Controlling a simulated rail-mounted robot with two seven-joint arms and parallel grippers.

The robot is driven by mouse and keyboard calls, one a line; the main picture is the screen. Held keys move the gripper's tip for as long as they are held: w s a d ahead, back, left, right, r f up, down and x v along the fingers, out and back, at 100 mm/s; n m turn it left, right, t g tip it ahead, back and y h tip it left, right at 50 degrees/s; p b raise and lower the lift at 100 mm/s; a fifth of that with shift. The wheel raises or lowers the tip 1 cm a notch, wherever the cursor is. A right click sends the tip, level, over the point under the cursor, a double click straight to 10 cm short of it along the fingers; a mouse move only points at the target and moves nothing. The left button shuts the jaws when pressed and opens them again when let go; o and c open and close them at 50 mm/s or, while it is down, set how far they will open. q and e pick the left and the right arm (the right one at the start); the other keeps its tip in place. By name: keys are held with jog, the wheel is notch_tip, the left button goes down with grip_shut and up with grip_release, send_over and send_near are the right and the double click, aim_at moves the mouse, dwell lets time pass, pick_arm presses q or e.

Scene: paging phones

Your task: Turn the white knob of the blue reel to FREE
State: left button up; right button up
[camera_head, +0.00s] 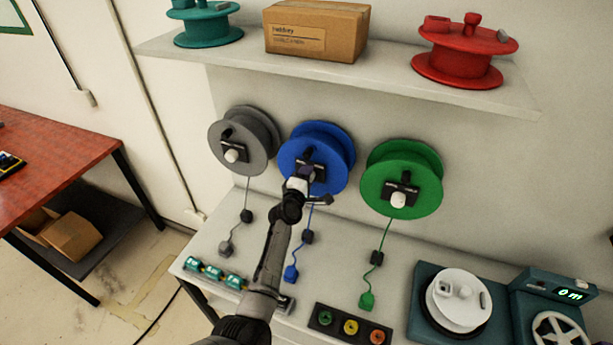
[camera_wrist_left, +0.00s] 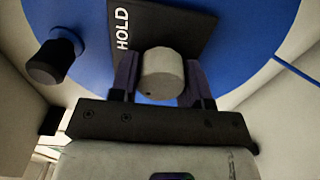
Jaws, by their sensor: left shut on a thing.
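The blue reel (camera_head: 333,137) is mounted on the wall between a grey reel and a green reel. My left gripper (camera_head: 304,176) is at the front of the blue reel and covers its knob in the head view. In the left wrist view the white knob (camera_wrist_left: 162,74) sits between the two fingers of my left gripper (camera_wrist_left: 161,82), which is shut on it. Behind the knob is a black plate (camera_wrist_left: 190,30) with the word HOLD readable; FREE is not visible. A black crank handle (camera_wrist_left: 55,62) stands on the reel's face at left. My right gripper is not in view.
The grey reel (camera_head: 237,143) and green reel (camera_head: 418,165) flank the blue one, each with a white knob. Cords with plugs hang over the bench (camera_head: 215,235). Batteries, a button box (camera_head: 348,326) and a white reel (camera_head: 459,292) stand there. A shelf (camera_head: 350,74) is above.

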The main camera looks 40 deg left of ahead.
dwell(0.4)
pick_arm(q)
jog(key=o, duration=0.9)
jog(key=shift+s, duration=0.15)
jog(key=shift+s+d, duration=0.1)
jog(key=shift+s, duration=0.15)
jog(key=v, duration=1.3)
